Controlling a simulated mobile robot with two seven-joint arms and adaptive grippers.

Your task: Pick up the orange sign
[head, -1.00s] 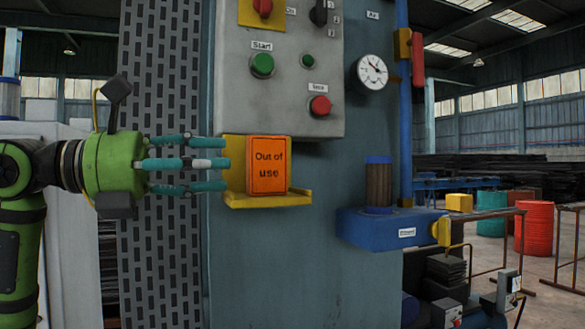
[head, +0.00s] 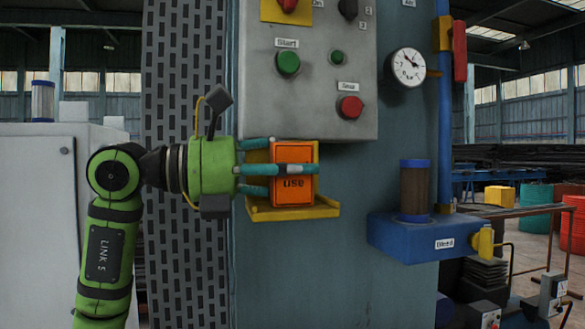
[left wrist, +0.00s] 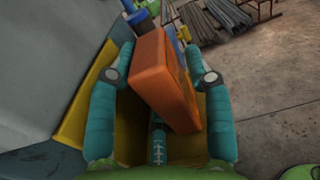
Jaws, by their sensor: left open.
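The orange sign (head: 292,190) stands upright in a yellow holder (head: 300,211) on the blue machine front. In the left wrist view the sign (left wrist: 163,85) sits tilted between the open fingers of the left gripper (left wrist: 161,75), with visible gaps on the sides. A third finger lies below it, and I cannot tell whether it touches. My right gripper is not in view.
Above the sign is a grey control panel (head: 315,105) with a green start button (head: 288,64) and a red button (head: 349,107). A gauge (head: 407,67) and a blue bracket (head: 400,240) are to the right. A perforated panel (head: 180,270) stands left.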

